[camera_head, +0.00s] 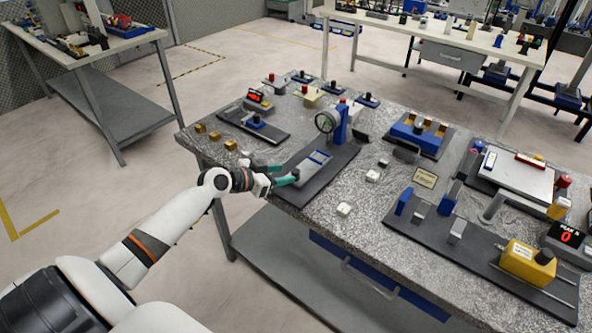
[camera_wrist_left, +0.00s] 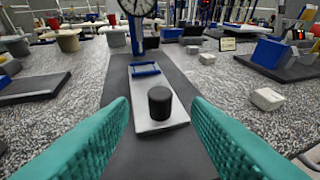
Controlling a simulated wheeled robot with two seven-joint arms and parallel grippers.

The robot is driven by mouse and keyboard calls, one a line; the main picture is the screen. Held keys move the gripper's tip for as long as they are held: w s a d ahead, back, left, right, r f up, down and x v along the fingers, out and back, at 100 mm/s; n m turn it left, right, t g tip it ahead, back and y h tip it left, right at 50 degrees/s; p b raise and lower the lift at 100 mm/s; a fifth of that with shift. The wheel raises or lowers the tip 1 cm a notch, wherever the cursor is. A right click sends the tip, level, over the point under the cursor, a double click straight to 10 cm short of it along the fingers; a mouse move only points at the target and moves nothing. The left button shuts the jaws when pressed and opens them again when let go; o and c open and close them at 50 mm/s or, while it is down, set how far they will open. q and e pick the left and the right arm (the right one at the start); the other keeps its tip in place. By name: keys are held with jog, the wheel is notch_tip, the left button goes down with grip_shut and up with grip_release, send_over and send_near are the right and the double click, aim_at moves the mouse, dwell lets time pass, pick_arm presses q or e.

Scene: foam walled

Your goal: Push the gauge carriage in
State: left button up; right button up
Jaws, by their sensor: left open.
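The gauge carriage (camera_head: 313,163) is a silver plate with a blue frame on a long dark base (camera_head: 331,172). A round dial gauge (camera_head: 326,122) stands over the far end on a blue post (camera_head: 341,123). In the left wrist view the carriage (camera_wrist_left: 172,115) has an upright black knob (camera_wrist_left: 159,103) near its close end, with the blue frame (camera_wrist_left: 146,70) farther back towards the post. My left gripper (camera_head: 284,175) is at the near end of the base. Its teal fingers (camera_wrist_left: 163,130) are open, empty, and spread to either side before the knob, not touching it.
White blocks (camera_head: 344,208) lie on the speckled table right of the base. Another dark base with a black knob (camera_head: 256,121) lies to the left, with several brass cubes (camera_head: 215,136) nearby. A small dark plate (camera_head: 361,137) stands beyond the post.

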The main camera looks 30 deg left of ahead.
aim_at(296, 170)
pick_arm(q)
jog(key=x, duration=0.5)
jog(key=shift+w+d+f, duration=0.1)
jog(key=shift+w+f, duration=0.05)
jog(key=shift+w, duration=0.25)
jog(key=shift+c, duration=0.3)
grip_shut()
